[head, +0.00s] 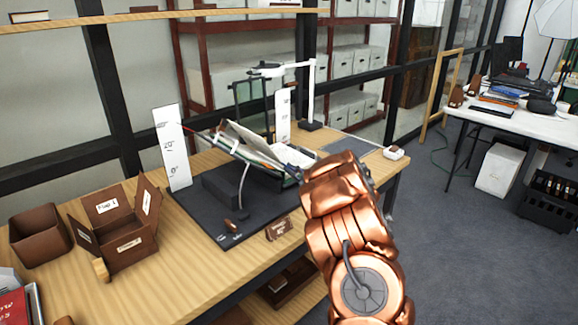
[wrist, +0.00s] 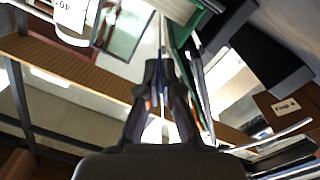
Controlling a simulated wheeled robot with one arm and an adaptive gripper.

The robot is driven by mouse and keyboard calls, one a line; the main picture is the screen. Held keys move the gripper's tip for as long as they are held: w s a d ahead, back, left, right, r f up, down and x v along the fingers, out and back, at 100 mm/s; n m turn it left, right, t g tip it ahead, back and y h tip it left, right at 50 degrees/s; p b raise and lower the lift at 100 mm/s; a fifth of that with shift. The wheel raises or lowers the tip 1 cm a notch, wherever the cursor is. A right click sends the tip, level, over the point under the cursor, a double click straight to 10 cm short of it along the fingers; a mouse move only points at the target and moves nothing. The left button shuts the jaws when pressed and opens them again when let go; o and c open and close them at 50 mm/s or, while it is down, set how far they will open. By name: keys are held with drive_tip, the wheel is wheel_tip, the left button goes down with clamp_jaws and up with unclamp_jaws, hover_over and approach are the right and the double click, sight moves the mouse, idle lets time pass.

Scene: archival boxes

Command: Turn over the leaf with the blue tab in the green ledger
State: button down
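The green ledger (head: 240,150) lies open on a dark cradle in the middle of the bench, its pages raised and tilted. In the wrist view its green cover (wrist: 186,22) is at the top, just right of my fingers. In the head view my copper arm reaches the ledger's right end, and my gripper is hidden there. In the wrist view my gripper (wrist: 162,68) has its fingertips close together beside page edges. Thin pale and coloured strips show between and behind the fingers. I cannot tell whether a leaf is gripped or which strip is the blue tab.
White scale boards (head: 172,150) stand beside the cradle. A white lamp arm (head: 311,85) rises behind it. A brown open box (head: 125,235) and a brown bin (head: 40,235) stand on the left. A grey mat (head: 350,146) lies right of the cradle. Shelves with boxes stand behind.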

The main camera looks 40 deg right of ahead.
drive_tip(key=c, duration=1.8)
unclamp_jaws()
drive_tip(key=shift+c, duration=0.2)
drive_tip(key=shift+o, duration=0.9)
drive_tip(key=s, duration=1.2)
drive_tip(key=shift+a, duration=0.4)
